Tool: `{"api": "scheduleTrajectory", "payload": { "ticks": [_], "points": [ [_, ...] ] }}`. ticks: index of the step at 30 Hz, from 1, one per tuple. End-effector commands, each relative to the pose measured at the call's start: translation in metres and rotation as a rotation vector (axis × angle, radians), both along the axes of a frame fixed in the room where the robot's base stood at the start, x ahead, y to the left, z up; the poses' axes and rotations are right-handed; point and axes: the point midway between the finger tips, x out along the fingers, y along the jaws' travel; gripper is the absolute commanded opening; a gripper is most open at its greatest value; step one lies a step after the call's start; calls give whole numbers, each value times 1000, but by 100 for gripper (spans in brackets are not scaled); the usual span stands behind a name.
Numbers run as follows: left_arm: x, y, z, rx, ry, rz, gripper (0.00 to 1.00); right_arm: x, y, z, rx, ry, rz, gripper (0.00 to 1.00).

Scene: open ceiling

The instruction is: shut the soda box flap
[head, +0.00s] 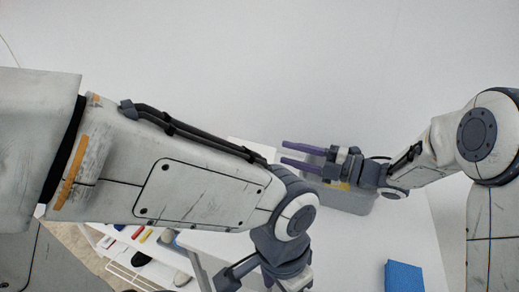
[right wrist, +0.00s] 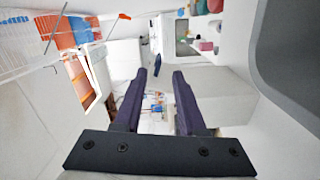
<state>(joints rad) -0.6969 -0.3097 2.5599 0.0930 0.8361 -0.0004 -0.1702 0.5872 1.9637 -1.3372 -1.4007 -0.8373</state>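My right gripper (head: 284,153) is open and empty, its two purple fingers apart and pointing left in the head view. In the right wrist view, its fingers (right wrist: 157,77) show with a clear gap between them. A grey box-like thing (head: 352,203) is on the white table behind and below the right gripper, which partly hides it. A small yellow patch shows beside it. I cannot tell whether this is the soda box, and no flap can be made out.
A blue block (head: 403,277) lies on the white table (head: 350,250) near the front. White shelves (head: 125,240) with several small coloured items stand lower left. The right wrist view shows a grey panel (right wrist: 295,50) close at the upper right and a wire rack (right wrist: 30,55) at the left.

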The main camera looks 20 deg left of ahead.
Motion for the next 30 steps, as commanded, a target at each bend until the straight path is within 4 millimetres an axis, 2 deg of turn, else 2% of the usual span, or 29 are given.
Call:
{"api": "scheduleTrajectory", "payload": {
  "ticks": [5, 15, 19, 24, 30],
  "points": [
    [0, 0, 1, 0, 0, 0, 100, -2, 8, 0, 14, -12, 23, 40],
    [0, 0, 6, 0, 0, 0, 100, 4, 70, 0, 12, -10, 21, 40],
    [0, 0, 7, 0, 0, 0, 100, 6, 88, 0, 12, -11, 21, 40],
    [0, 0, 8, 0, 0, 0, 100, 7, 99, -1, 12, -9, 20, 40],
    [0, 0, 7, 0, 0, 0, 100, 7, 100, -1, 12, -9, 19, 40]
  ]
}}
